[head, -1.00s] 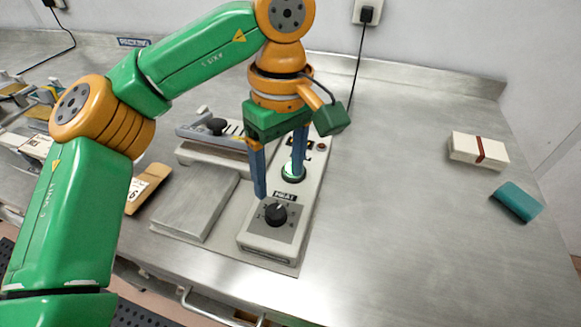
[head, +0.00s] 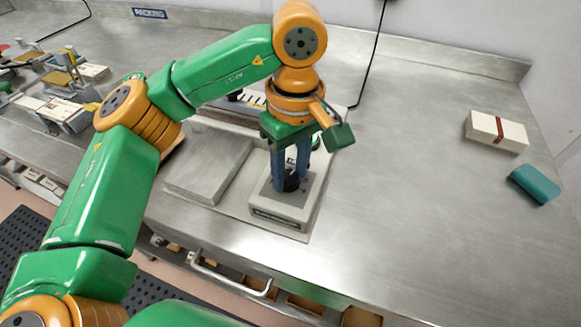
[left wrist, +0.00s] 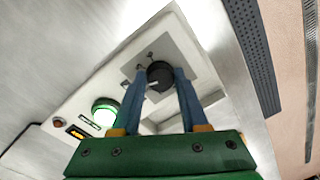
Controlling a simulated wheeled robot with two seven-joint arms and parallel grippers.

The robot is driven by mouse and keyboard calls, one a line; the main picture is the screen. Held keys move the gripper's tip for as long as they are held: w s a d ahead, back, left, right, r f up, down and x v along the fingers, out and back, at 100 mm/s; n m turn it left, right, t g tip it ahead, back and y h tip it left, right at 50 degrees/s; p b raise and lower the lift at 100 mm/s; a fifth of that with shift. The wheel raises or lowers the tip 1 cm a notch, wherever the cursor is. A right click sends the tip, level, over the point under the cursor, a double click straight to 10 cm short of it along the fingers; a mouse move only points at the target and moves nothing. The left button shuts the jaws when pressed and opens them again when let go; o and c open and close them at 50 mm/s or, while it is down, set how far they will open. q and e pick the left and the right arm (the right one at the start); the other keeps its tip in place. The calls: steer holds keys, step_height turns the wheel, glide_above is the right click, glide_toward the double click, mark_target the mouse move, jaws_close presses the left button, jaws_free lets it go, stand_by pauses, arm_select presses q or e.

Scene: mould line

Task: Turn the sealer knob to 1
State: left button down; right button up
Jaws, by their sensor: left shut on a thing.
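The sealer (head: 307,205) is a pale box on the steel bench with a dark knob (head: 291,184) on its grey dial plate. My left gripper (head: 290,183) points down over the box, its blue fingers on either side of the knob. In the left wrist view the black knob (left wrist: 160,74) sits between the fingertips of the left gripper (left wrist: 160,73), which is shut on it. A short white mark shows on the knob's edge; the dial figures are too small or hidden to read. My right gripper is not in view.
A green lit button (left wrist: 105,112), an amber display (left wrist: 76,132) and a red button (left wrist: 58,121) are on the sealer panel. A flat grey plate (head: 208,165) lies left of it. A banded white box (head: 497,132) and a teal block (head: 535,184) lie far right. Bench between is clear.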

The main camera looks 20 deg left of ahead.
arm_select(q)
steer(key=shift+n, duration=0.3)
steer(key=n+b, duration=0.1)
steer(key=n, duration=0.4)
steer(key=shift+w+n, duration=0.1)
steer(key=shift+n, duration=0.2)
steer(key=n, duration=0.5)
steer(key=shift+f+h+b, duration=0.1)
steer(key=shift+h+b, duration=0.2)
steer(key=shift+b, duration=0.05)
steer(key=n+b, duration=0.1)
steer(key=n, duration=0.5)
steer(key=shift+a+n, duration=0.15)
steer(key=shift+n, duration=0.25)
steer(key=n+b, duration=0.1)
steer(key=n, duration=0.4)
steer(key=shift+n, duration=0.6)
steer(key=shift+c, duration=2.2)
jaws_free()
steer(key=shift+t, duration=0.3)
